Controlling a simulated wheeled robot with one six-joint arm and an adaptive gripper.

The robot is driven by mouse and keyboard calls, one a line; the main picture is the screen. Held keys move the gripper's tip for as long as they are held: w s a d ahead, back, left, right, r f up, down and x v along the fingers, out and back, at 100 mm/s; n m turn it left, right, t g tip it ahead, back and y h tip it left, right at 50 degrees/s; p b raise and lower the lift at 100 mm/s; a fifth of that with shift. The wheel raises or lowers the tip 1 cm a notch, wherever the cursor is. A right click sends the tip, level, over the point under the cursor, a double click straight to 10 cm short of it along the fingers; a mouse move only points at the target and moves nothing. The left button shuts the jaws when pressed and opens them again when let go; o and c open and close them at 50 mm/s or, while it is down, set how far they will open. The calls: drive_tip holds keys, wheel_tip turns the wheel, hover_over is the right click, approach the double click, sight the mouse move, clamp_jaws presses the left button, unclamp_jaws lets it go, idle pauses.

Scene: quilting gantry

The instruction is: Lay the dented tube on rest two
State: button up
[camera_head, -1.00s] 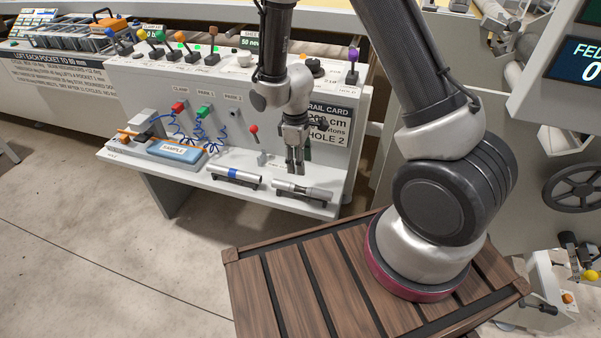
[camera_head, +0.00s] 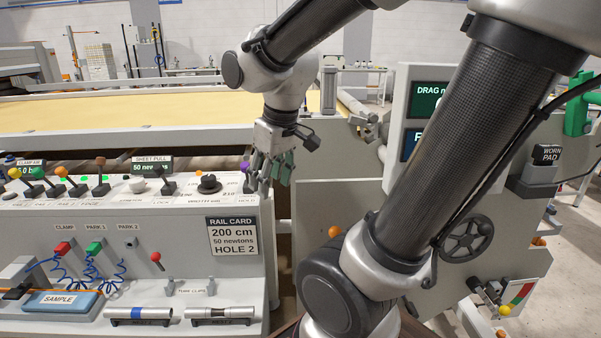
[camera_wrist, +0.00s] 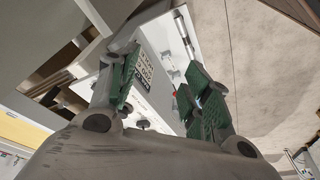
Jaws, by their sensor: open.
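Two silver tubes lie on the console's low front shelf in the head view. The left tube (camera_head: 138,314) has a blue band. The right tube (camera_head: 219,314) has a darker middle section. Each lies on a dark rest, and the rest labels are too small to read. I cannot make out a dent on either. My gripper (camera_head: 268,180) is open and empty, with green finger pads, well above the shelf near the console's right end. In the wrist view, a tube (camera_wrist: 182,27) shows beyond my open fingers, and the right finger hides part of the shelf.
A rail card (camera_head: 233,236) on the console front reads "200 cm, 50 newtons, HOLE 2". A red-knobbed lever (camera_head: 156,257) and tube clips (camera_head: 190,291) stand behind the tubes. A blue sample pad (camera_head: 62,303) lies left. Knobs and levers line the console top.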

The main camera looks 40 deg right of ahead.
drive_tip(key=s+d+r+m+t, duration=0.1)
drive_tip(key=s+d+r+m, duration=0.1)
drive_tip(key=s, duration=0.5)
drive_tip(key=shift+s+r, duration=0.25)
drive_tip(key=shift+r, duration=0.4)
